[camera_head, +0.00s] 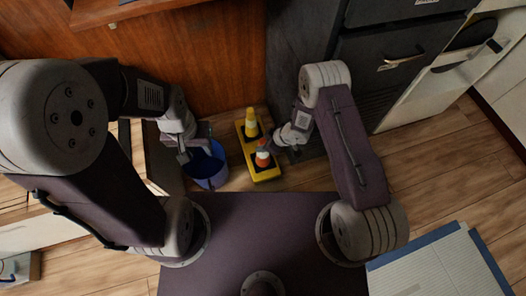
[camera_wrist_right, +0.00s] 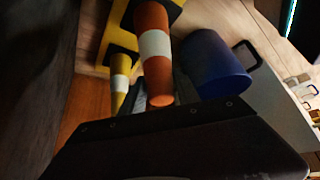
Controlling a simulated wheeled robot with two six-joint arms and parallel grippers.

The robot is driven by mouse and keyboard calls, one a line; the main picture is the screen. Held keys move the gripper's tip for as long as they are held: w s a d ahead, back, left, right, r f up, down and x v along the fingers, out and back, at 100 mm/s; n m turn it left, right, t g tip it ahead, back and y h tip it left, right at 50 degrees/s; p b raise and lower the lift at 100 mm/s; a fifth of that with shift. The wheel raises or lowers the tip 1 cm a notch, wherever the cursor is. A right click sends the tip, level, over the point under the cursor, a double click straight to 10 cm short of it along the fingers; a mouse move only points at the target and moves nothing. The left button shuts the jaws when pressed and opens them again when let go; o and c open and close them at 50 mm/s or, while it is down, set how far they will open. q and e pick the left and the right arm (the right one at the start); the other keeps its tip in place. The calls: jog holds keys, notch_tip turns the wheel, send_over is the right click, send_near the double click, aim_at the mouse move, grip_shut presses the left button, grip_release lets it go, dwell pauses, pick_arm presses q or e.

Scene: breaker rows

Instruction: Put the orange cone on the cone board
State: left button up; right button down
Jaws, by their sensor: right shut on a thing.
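The orange cone (camera_head: 262,156) with a white band is over the near end of the yellow cone board (camera_head: 269,175); I cannot tell whether its base touches the board. A yellow cone (camera_head: 251,124) stands at the board's far end. My right gripper (camera_head: 277,146) is shut on the orange cone from the right side. In the right wrist view the orange cone (camera_wrist_right: 154,45) shows beside the yellow cone (camera_wrist_right: 119,82), with its tip end toward the gripper; the fingertips are not clear. My left gripper (camera_head: 194,152) is open and empty above a blue bucket.
The blue bucket (camera_head: 210,174) stands on the wooden floor just left of the board and also shows in the right wrist view (camera_wrist_right: 213,65). A brown wooden cabinet (camera_head: 205,55) and a dark drawer unit (camera_head: 385,75) stand behind. Floor right of the board is partly free.

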jog(key=shift+w, duration=0.25)
notch_tip(320, 180, down, 4)
jog(key=b, duration=0.3)
jog(key=shift+f, duration=0.2)
jog(key=c, duration=0.9)
grip_release()
jog(key=shift+s, duration=0.1)
